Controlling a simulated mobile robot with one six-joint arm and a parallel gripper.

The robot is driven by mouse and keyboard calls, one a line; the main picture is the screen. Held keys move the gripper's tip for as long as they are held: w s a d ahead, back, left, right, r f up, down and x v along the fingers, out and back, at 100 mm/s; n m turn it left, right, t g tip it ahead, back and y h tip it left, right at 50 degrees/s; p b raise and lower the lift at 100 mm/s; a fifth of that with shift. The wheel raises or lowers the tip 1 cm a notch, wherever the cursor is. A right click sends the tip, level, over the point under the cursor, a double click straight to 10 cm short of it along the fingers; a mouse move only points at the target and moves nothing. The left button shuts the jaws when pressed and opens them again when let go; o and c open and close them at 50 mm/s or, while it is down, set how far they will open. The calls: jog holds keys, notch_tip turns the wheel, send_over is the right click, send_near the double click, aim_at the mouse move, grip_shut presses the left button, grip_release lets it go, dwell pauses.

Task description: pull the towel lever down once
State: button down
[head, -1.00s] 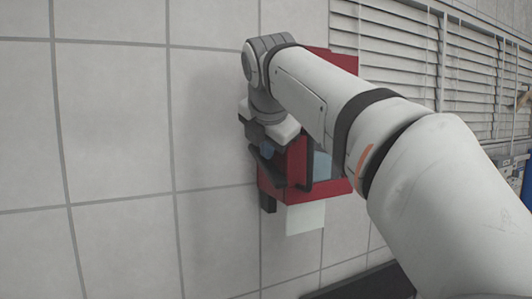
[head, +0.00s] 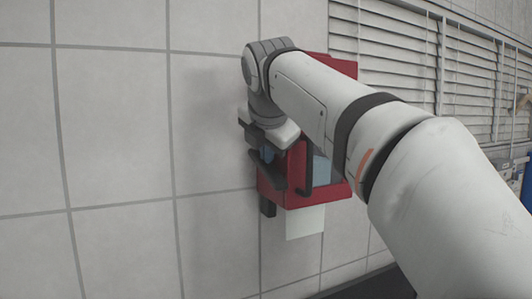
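The red towel dispenser (head: 312,197) hangs on the tiled wall, partly hidden behind my arm. A pale sheet of towel (head: 305,223) hangs from its underside. A black lever (head: 268,206) sticks out below the dispenser's left lower corner. My gripper (head: 266,176) points down at the dispenser's left side, its dark fingers just above the lever. From this view I cannot tell whether the fingers touch the lever, or how far apart they are.
Window blinds (head: 440,60) cover the wall at the right. A dark surface edge (head: 370,285) lies below the dispenser. The tiled wall (head: 115,130) at the left is bare.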

aim_at(267, 167)
jog(key=shift+w+r+p, duration=0.1)
jog(key=shift+r+p, duration=1.4)
jog(key=shift+r, duration=0.1)
notch_tip(267, 167, up, 5)
jog(key=shift+f, duration=0.1)
